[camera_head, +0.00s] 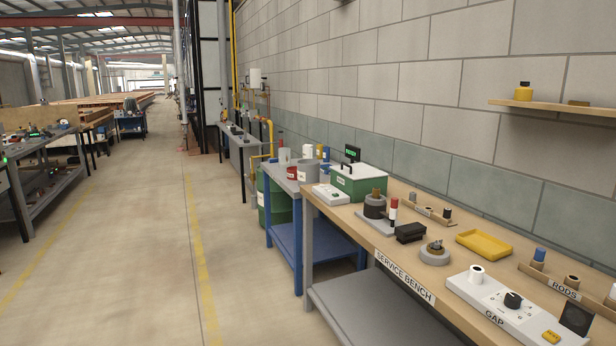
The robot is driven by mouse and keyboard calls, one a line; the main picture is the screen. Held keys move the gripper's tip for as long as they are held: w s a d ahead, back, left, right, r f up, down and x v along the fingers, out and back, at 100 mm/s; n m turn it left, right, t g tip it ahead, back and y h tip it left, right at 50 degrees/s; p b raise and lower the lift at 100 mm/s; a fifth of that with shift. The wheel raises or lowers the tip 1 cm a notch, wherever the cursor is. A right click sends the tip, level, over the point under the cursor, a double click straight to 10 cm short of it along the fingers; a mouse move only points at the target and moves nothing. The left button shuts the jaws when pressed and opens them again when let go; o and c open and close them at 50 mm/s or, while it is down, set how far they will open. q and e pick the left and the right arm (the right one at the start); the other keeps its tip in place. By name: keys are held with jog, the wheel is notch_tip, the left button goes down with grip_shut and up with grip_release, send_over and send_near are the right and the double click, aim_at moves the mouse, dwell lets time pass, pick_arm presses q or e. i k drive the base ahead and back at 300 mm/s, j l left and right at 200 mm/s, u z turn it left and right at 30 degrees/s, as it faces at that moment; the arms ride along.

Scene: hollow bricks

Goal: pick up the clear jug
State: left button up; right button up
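I cannot make out a clear jug anywhere in the head view. Neither of my grippers is in view.
The wooden service bench (398,262) at right holds a yellow tray (484,244), a gap gauge panel (500,303), a rods rack (566,284) and a black block (410,232). A shelf (560,107) hangs above. The floor aisle (150,240) at left is clear.

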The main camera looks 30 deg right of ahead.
aim_at(284, 153)
jog(key=i+z, duration=0.2)
jog(key=i, duration=3.85)
jog(key=i+z, duration=0.1)
jog(key=i, duration=0.45)
jog(key=i+j+z, duration=0.1)
jog(key=i, duration=0.5)
jog(key=i+j+z, duration=0.1)
jog(key=i, duration=0.45)
jog(key=j, duration=0.1)
